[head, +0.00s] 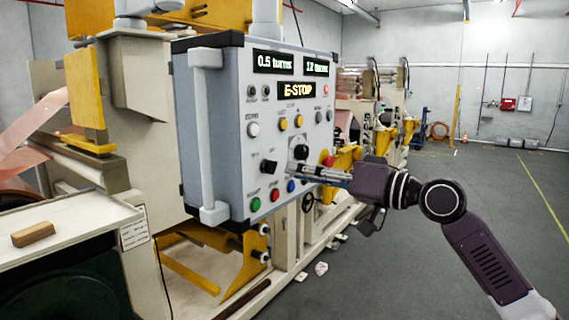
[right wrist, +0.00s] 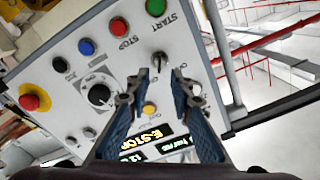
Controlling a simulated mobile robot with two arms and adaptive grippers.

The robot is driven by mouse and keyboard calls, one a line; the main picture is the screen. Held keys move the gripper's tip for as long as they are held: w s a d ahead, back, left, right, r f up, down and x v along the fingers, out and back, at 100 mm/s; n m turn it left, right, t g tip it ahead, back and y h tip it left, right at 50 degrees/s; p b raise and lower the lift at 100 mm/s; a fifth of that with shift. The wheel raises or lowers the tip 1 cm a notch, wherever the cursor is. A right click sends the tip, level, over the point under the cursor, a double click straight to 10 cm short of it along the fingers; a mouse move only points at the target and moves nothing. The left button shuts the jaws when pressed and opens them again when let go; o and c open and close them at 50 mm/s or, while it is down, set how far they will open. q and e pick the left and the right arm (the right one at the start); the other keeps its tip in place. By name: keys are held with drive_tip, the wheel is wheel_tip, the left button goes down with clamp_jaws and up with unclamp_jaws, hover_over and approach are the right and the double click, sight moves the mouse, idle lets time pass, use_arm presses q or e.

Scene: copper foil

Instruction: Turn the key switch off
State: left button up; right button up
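The control panel (head: 232,165) faces right in the head view, with a grey box and white face. A small dark turn switch (head: 268,167) sits on its lower left, and it shows in the right wrist view (right wrist: 158,58) just beyond my fingertips. I take it for the key switch; its label and exact angle are too small to read. My right gripper (head: 291,168) points at the panel; in the wrist view its blue fingers (right wrist: 161,74) stand apart with nothing between them. Whether they touch the panel is unclear. My left gripper is out of view.
A black dial (right wrist: 99,95) and a red emergency button (right wrist: 30,100) lie beside the switch. Green (head: 255,204), red (head: 275,195) and blue (head: 291,186) buttons line the lower edge. A grey handle bar (head: 207,140) stands at the panel's left. Open floor lies right.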

sight(276, 166)
drive_tip(key=p+x, duration=0.2)
drive_tip(key=x, duration=0.3)
drive_tip(key=shift+w+a+r, duration=0.1)
drive_tip(key=shift+w+a, duration=0.05)
drive_tip(key=shift+a, duration=0.1)
drive_tip(key=shift+w+a, duration=0.2)
drive_tip(key=shift+a, duration=0.15)
drive_tip(key=shift+w+d, duration=0.1)
drive_tip(key=shift+d, duration=0.05)
drive_tip(key=shift+c, duration=0.4)
clamp_jaws()
